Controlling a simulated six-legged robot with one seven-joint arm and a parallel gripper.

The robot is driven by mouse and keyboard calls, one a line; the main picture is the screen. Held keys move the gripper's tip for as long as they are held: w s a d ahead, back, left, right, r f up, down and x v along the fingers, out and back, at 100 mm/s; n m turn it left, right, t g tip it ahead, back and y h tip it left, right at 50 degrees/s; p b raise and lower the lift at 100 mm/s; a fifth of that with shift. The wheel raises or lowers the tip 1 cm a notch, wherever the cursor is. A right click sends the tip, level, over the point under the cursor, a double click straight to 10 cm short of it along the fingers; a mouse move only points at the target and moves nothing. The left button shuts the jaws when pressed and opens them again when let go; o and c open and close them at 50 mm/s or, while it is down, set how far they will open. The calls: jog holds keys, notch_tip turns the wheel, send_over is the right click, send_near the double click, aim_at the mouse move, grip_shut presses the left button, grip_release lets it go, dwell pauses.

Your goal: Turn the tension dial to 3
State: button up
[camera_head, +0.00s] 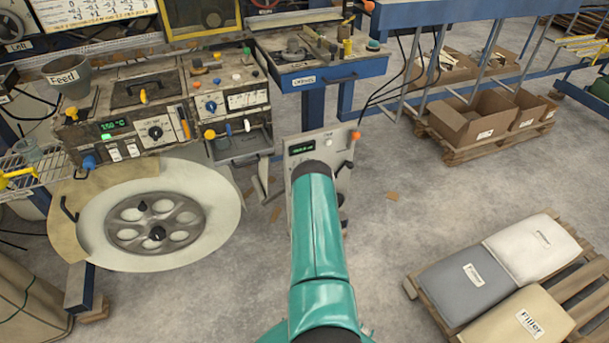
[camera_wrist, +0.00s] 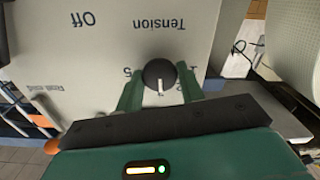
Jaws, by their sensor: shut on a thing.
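In the wrist view, the tension dial (camera_wrist: 157,72) is a round black knob with a white pointer line. It sits on a pale grey panel (camera_wrist: 115,50) below the word "Tension", which appears upside down. The pointer line faces down in the picture, towards my gripper's body. My gripper's (camera_wrist: 160,79) two green fingers stand on either side of the dial, shut on it.
The panel also bears an "Off" label, a small green display (camera_head: 302,148) and an orange knob (camera_head: 356,135). A large machine with a wheel (camera_head: 155,225) stands left. A pallet of sacks (camera_head: 480,285) lies right. Floor between is mostly clear.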

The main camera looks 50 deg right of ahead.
dwell(0.3)
jog(key=o, duration=1)
jog(key=shift+s, duration=0.1)
jog(key=v, duration=1.3)
jog(key=shift+s+a, duration=0.2)
jog(key=shift+s, duration=0.1)
jog(key=shift+f, duration=0.1)
